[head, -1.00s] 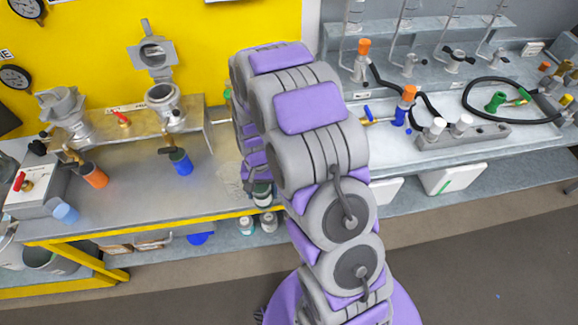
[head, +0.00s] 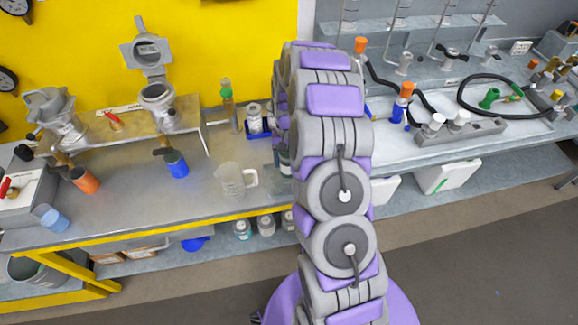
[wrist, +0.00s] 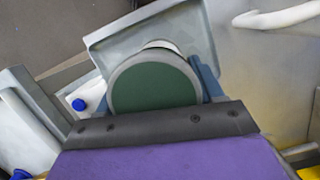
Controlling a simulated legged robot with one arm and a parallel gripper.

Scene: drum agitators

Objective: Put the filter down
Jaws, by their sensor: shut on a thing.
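In the wrist view, a round thing with a dark green face and a pale rim (wrist: 155,83), which I take as the filter, sits between the fingers of my gripper (wrist: 156,72). My gripper is shut on it. A grey, square, shallow tray or box (wrist: 192,24) shows just behind the filter; I cannot tell if they touch.
A clear beaker (head: 231,180) stands left of my arm; its white handle (wrist: 280,15) seems to show in the wrist view. A bottle in a blue holder (head: 254,119) stands behind it. Blue (head: 176,164) and orange (head: 86,180) cups are further left. Bench space between is clear.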

